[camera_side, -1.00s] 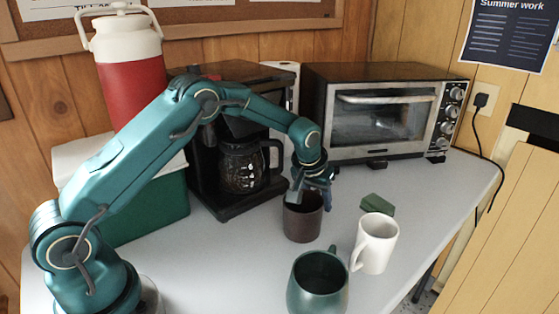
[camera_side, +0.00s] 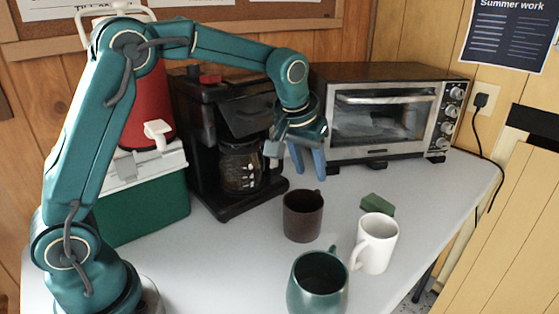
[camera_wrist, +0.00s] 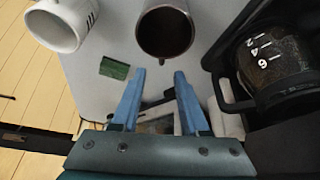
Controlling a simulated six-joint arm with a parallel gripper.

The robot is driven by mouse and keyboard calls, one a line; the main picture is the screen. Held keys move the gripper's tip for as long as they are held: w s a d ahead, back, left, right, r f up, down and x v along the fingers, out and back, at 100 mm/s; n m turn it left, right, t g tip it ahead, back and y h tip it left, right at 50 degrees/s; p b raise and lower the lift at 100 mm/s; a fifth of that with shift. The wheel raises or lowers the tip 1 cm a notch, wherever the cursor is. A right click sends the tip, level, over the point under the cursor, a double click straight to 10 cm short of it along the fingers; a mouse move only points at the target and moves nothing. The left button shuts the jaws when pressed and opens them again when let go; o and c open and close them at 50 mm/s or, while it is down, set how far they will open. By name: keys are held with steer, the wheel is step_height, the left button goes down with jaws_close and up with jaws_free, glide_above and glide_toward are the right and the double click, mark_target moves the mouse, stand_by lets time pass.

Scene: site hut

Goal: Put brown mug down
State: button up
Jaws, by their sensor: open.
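The brown mug (camera_side: 303,217) stands upright on the grey table, in front of the coffee maker. It also shows at the top of the wrist view (camera_wrist: 165,32), with its dark inside visible. My gripper (camera_side: 309,168) is above and behind the mug, apart from it, with its blue fingers pointing down. In the wrist view my gripper (camera_wrist: 158,75) has its two fingers spread with nothing between them.
A white mug (camera_side: 376,243) and a green mug (camera_side: 318,284) stand in front of the brown mug. A green block (camera_side: 377,205) lies to the right. The coffee maker (camera_side: 203,130) and toaster oven (camera_side: 392,115) stand behind. The table's right side (camera_side: 440,190) is clear.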

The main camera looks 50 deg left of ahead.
steer(key=s+d+r+m, duration=0.1)
steer(key=s, duration=1)
steer(key=s+d+r+m+t+h, duration=0.1)
steer(key=s+r+m, duration=0.1)
steer(key=s, duration=0.9)
steer(key=shift+s, duration=0.2)
steer(key=shift+o, duration=0.3)
steer(key=shift+s+f, duration=0.2)
steer(key=shift+s, duration=0.15)
